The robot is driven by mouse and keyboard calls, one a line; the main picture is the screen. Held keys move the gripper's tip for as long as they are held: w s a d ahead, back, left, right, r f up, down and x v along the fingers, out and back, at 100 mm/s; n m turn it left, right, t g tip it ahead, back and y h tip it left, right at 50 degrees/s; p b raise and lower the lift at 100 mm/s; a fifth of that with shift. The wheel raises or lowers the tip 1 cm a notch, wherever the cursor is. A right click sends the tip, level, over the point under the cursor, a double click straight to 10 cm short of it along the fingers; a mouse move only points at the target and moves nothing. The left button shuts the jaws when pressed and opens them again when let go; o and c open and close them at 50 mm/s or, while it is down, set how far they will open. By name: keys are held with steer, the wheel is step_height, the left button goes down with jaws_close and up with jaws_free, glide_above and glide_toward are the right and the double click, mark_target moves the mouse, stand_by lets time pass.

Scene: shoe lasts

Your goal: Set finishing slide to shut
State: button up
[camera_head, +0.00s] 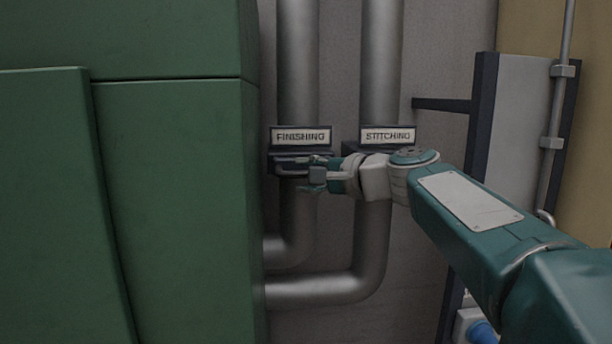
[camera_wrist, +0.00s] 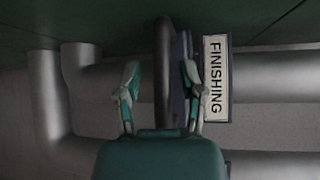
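The finishing slide (camera_head: 300,154) is a dark housing on the left grey pipe, under a plate (camera_head: 303,136) reading FINISHING. That plate also shows turned sideways in the wrist view (camera_wrist: 216,78). A dark bar or handle of the slide (camera_wrist: 163,62) shows between my fingers. My gripper (camera_head: 312,174) is in front of the slide's lower part and covers some of it. In the wrist view my gripper (camera_wrist: 161,72) is open, one finger either side of the dark bar, with visible gaps. I cannot tell how deep the bar sits between the fingers or the slide's setting.
A similar stitching slide has a STITCHING plate (camera_head: 388,136) just right, partly behind my wrist. A large green cabinet (camera_head: 170,190) stands close on the left. A dark-framed panel (camera_head: 515,130) stands on the right. A bent pipe (camera_head: 320,289) runs below my gripper.

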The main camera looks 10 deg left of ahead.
steer(key=shift+r, duration=0.1)
steer(key=v, duration=1.2)
steer(key=shift+w, duration=0.1)
steer(key=s+d+f+n+g+h, duration=0.1)
steer(key=s+d+f+n+h, duration=0.1)
steer(key=s+d+f+h, duration=0.2)
steer(key=s+d+f+n+h, duration=0.3)
steer(key=s+d+f+h, duration=0.2)
steer(key=s+f, duration=0.6)
steer(key=s+d+f+n+g+h, duration=0.1)
steer(key=s+d+f+h, duration=0.4)
steer(key=f, duration=1.1)
steer(key=s+n, duration=0.1)
steer(key=s, duration=0.2)
steer(key=shift+n+g, duration=0.3)
